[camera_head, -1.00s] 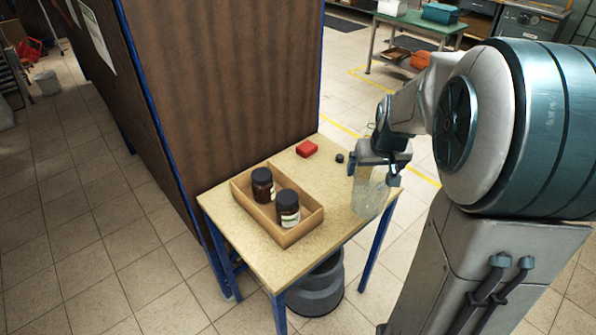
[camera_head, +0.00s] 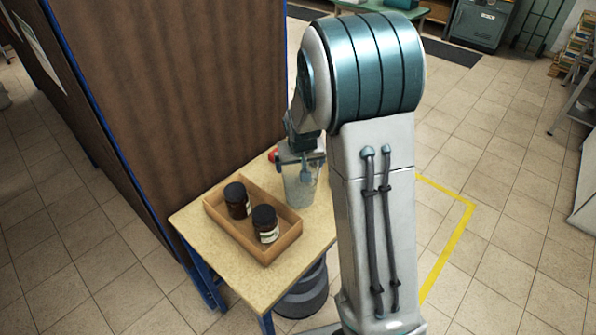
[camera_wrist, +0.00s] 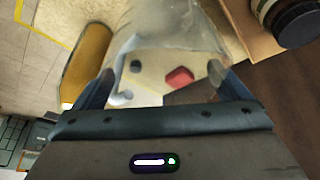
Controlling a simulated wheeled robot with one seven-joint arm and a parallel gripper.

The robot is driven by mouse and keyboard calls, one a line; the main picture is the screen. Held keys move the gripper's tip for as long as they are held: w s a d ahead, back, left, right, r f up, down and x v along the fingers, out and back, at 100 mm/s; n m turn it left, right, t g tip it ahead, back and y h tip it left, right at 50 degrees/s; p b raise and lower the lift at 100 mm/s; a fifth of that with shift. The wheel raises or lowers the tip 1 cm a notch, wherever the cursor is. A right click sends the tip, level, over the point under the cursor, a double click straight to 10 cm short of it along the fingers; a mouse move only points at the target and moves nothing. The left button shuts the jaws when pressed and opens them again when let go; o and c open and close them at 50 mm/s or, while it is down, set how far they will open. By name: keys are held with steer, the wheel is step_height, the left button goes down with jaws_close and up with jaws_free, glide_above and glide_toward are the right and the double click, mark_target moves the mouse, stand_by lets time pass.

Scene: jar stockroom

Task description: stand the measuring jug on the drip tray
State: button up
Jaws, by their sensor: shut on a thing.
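The measuring jug (camera_head: 299,190) is a clear, see-through vessel, upright at the right part of the small table, beside the wooden box. My gripper (camera_head: 302,163) is shut on it near its top. In the wrist view the clear jug (camera_wrist: 172,28) fills the space between the fingers of my gripper (camera_wrist: 160,88). I cannot tell whether the jug's base touches the table or hangs just above it. I cannot make out a drip tray in any view.
A wooden box (camera_head: 234,244) with two dark, black-lidded jars (camera_head: 237,200) (camera_head: 265,224) stands on the table (camera_head: 196,226). A red block (camera_head: 272,156) is partly hidden behind my gripper and shows through the jug (camera_wrist: 179,78). A brown partition (camera_head: 190,90) rises behind the table.

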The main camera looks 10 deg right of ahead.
steer(key=shift+w+a+f+p, duration=0.15)
steer(key=shift+f+p, duration=0.35)
steer(key=shift+f, duration=1.65)
steer(key=shift+f, duration=0.15)
steer(key=o, duration=1)
